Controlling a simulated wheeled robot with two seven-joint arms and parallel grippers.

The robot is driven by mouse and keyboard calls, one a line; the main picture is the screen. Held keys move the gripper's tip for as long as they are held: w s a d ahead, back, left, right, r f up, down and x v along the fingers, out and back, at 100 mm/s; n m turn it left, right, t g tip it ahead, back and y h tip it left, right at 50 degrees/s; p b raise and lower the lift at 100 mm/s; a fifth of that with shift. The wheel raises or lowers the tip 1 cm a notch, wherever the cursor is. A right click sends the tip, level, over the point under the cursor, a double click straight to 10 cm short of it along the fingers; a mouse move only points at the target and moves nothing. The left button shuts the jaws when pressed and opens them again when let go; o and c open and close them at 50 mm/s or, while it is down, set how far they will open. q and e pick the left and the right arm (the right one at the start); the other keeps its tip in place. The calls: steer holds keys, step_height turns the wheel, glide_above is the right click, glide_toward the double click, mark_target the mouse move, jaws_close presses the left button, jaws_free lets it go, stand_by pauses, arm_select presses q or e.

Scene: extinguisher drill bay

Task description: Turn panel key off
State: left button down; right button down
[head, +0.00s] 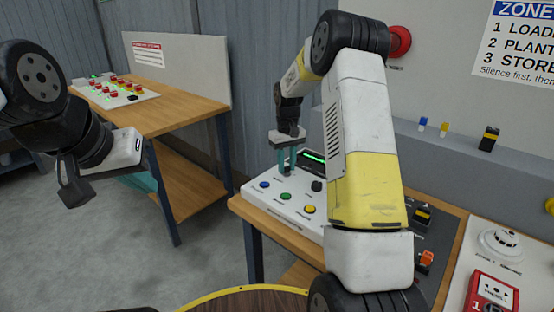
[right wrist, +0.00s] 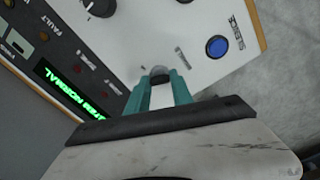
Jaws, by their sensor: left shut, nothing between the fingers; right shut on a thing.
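The white control panel (head: 272,208) stands on the wooden bench and carries blue, green and yellow buttons. Its face fills much of the right wrist view (right wrist: 205,35). My right gripper (head: 287,168) points down at the panel's back left. In the right wrist view its teal fingers (right wrist: 159,88) are shut on the panel key, a small grey piece (right wrist: 159,73) showing at the fingertips. The rest of the key is hidden, and its turn mark cannot be read. My left gripper (head: 146,182) is shut and empty, away from the panel on the left.
A lit green display (right wrist: 72,90) reads partly "NORMAL". A black knob (head: 317,186) and the blue button (right wrist: 217,46) are near the key. A second bench (head: 190,103) stands at the back left. A red call point (head: 492,292) and a detector (head: 502,241) are at the right.

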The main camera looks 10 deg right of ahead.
steer(key=shift+n, duration=2.2)
steer(key=c, duration=1.1)
jaws_free()
steer(key=shift+r, duration=0.1)
step_height(320, 180, up, 8)
steer(key=shift+f, duration=0.25)
steer(key=shift+r, duration=0.1)
